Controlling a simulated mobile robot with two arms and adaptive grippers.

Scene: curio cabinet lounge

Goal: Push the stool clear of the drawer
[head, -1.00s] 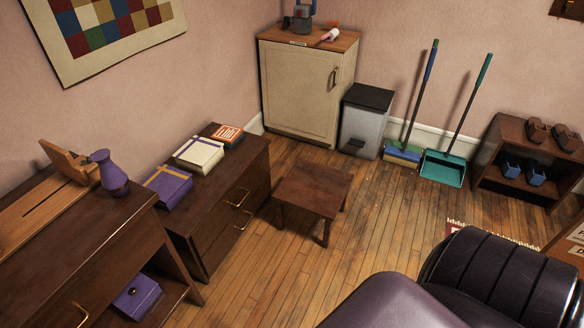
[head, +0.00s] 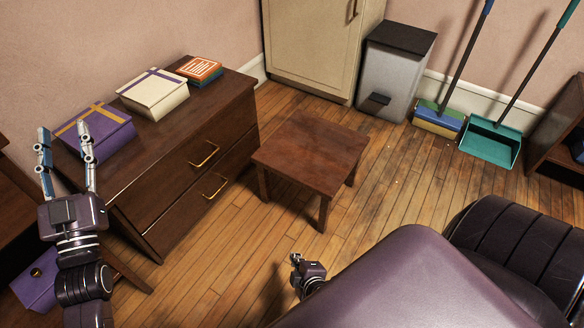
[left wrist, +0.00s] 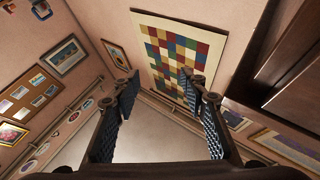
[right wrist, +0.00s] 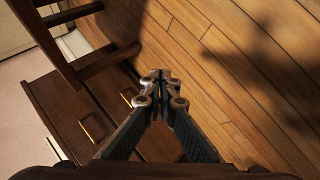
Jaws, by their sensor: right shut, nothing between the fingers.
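The stool (head: 312,150) is a low, square, dark brown wooden stool. It stands upright in front of the right part of the low drawer chest (head: 180,140), with a small strip of floor showing between them at the near side. The chest has two shut drawers with brass handles; the lower drawer (head: 200,200) is beside the stool. My right gripper (head: 297,262) is low over the floor, near side of the stool and apart from it. In the right wrist view its fingers (right wrist: 160,75) are together and empty, with the stool's legs (right wrist: 60,50) at upper left. My left gripper (head: 66,140) is open and empty, raised at the left.
Purple, cream and orange boxed items (head: 153,93) lie on the chest. A pedal bin (head: 395,75), a cream cabinet (head: 318,45), a broom (head: 438,118) and a teal dustpan (head: 490,142) stand behind.

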